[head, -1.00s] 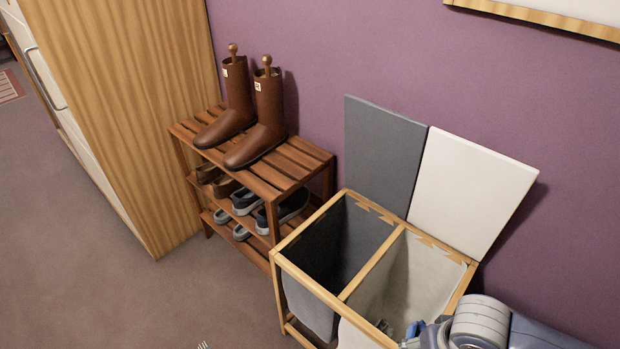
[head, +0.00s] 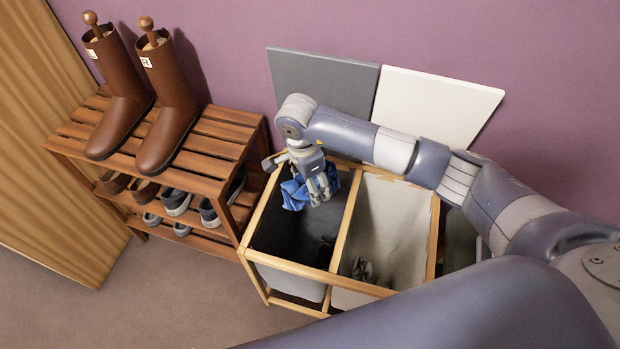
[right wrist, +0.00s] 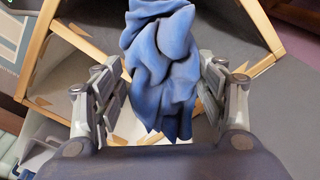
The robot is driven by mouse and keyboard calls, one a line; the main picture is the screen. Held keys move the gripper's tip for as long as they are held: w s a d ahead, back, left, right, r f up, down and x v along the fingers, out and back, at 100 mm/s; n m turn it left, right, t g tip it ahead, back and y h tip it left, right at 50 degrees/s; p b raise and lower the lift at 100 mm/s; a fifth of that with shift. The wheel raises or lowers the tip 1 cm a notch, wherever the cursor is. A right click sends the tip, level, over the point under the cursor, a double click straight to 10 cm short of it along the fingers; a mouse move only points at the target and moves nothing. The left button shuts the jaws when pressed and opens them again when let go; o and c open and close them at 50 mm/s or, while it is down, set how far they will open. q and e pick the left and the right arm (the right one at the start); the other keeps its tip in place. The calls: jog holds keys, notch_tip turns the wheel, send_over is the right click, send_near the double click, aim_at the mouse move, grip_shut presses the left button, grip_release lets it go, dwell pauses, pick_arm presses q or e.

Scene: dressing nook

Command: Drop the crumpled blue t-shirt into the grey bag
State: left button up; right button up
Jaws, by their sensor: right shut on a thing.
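The crumpled blue t-shirt (head: 293,194) hangs from my right gripper (head: 318,185) over the back part of the grey bag (head: 285,237). The shirt fills the middle of the right wrist view (right wrist: 162,65), between the two fingers (right wrist: 160,88). The right gripper is shut on it. The dark grey bag is the left compartment of a wooden-framed hamper, open at the top. The shirt and hand hide part of its back rim; how far the shirt is above the rim is hard to tell. My left gripper is not in view.
A cream bag (head: 385,225) is the hamper's right compartment, with small dark items (head: 362,268) inside. The grey lid (head: 320,88) and white lid (head: 437,105) stand raised against the wall. A shoe rack (head: 205,145) with brown boots (head: 165,105) stands close on the left.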

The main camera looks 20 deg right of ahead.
jog(key=shift+w+a+f, duration=0.1)
jog(key=shift+w+f, duration=0.05)
jog(key=shift+f, duration=0.3)
notch_tip(320, 180, down, 4)
jog(key=b, duration=0.3)
jog(key=shift+r, duration=0.1)
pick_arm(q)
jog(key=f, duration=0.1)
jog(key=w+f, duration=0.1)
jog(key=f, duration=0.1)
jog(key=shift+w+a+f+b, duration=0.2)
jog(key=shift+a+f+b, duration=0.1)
pick_arm(e)
jog(key=shift+f, duration=0.65)
jog(key=o, duration=1.2)
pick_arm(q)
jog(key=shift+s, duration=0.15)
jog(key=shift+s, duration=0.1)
